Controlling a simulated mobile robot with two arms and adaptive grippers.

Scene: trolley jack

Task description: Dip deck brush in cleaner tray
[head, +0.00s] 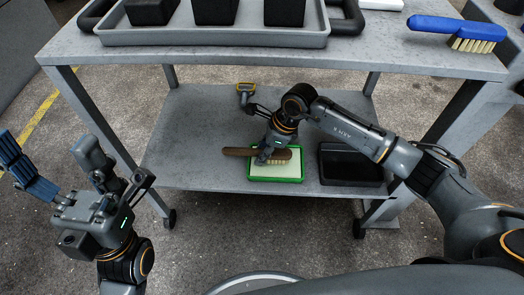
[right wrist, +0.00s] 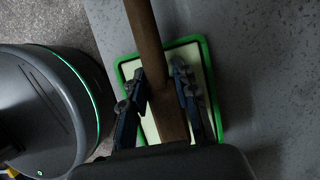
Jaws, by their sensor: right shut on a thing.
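The deck brush (head: 238,152) has a long brown wooden handle and lies roughly level over the cleaner tray. The cleaner tray (head: 290,179) has a green rim and pale contents, and sits on the trolley's lower shelf. My right gripper (head: 266,158) is shut on the brush. In the right wrist view its fingers (right wrist: 160,105) flank the brown brush (right wrist: 145,40), with the green-rimmed tray (right wrist: 207,60) behind. Pale bristles show low at the brush; whether they touch the tray's contents I cannot tell. My left gripper (head: 78,170) is open and empty at the left, outside the trolley.
A black tray (head: 350,182) stands right of the cleaner tray. The upper shelf (head: 390,60) overhangs the work area and carries a grey tray (head: 215,40) with black blocks, and a blue brush (head: 445,27). Trolley legs bound the sides.

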